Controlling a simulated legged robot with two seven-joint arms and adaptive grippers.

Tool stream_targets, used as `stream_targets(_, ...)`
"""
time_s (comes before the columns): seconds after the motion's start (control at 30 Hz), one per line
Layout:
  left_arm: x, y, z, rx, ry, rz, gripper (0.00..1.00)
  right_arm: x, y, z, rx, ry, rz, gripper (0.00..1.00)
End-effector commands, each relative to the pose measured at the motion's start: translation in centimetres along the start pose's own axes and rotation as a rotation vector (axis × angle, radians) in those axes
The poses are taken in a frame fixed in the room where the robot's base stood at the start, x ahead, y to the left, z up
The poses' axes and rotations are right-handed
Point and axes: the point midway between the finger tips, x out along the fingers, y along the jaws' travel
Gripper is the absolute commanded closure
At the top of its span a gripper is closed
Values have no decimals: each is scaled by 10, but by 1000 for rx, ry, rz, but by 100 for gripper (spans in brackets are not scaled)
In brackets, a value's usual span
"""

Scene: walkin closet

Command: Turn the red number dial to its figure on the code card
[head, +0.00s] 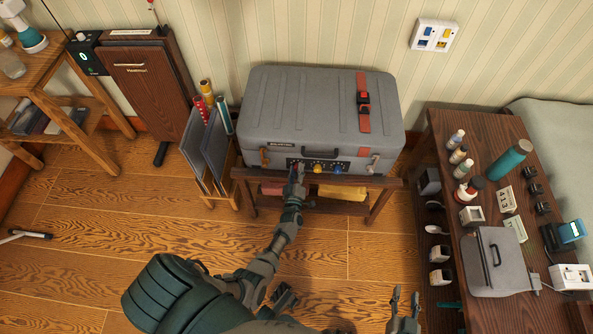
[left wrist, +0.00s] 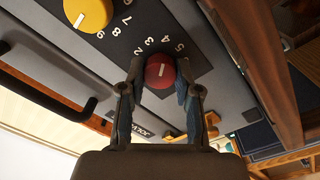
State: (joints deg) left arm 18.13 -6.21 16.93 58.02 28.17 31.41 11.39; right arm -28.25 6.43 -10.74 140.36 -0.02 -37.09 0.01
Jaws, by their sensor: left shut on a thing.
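The red number dial (left wrist: 159,71) shows in the left wrist view on the dark front panel of a grey case (head: 320,110). White numerals, among them 2, 3, 4 and 5, curve around the dial. Its white line leans toward the 3 and 4; I cannot tell exactly which figure it marks. My left gripper (left wrist: 159,80) is shut on the red dial, one finger on each side; in the head view the gripper (head: 297,172) largely covers it. A white card (head: 507,200) with dark marks, too small to read, is on the right table. My right gripper (head: 404,300) is open and empty.
A yellow dial (left wrist: 88,13) sits beside the red one, and a blue dial (head: 318,168) is also on the panel. The case stands on a low wooden bench (head: 385,184). A dark table (head: 455,250) with bottles stands at the right.

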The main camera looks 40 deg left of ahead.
Motion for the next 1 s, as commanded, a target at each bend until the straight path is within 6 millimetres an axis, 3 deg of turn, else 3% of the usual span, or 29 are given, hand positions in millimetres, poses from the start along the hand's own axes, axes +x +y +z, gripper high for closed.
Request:
stream_targets(0.07,-4,-2,8,0,-20,-5,100,0,0,1,0,-1,0,60)
stream_targets(0.1,-4,-2,8,0,-20,-6,60,0,0,1,0,0,0,60)
stream_targets(0.17,-4,-2,8,0,-19,-5,45,0,0,1,0,0,0,60)
stream_targets(0.2,-4,-2,7,0,-17,-5,43,0,0,1,0,0,0,60)
stream_targets(0.57,-8,-1,2,-1,-7,-2,43,-2,-1,0,0,0,-1,60)
stream_targets(1.0,-96,-1,4,-1,-11,-4,43,-1,0,0,0,1,-1,60)
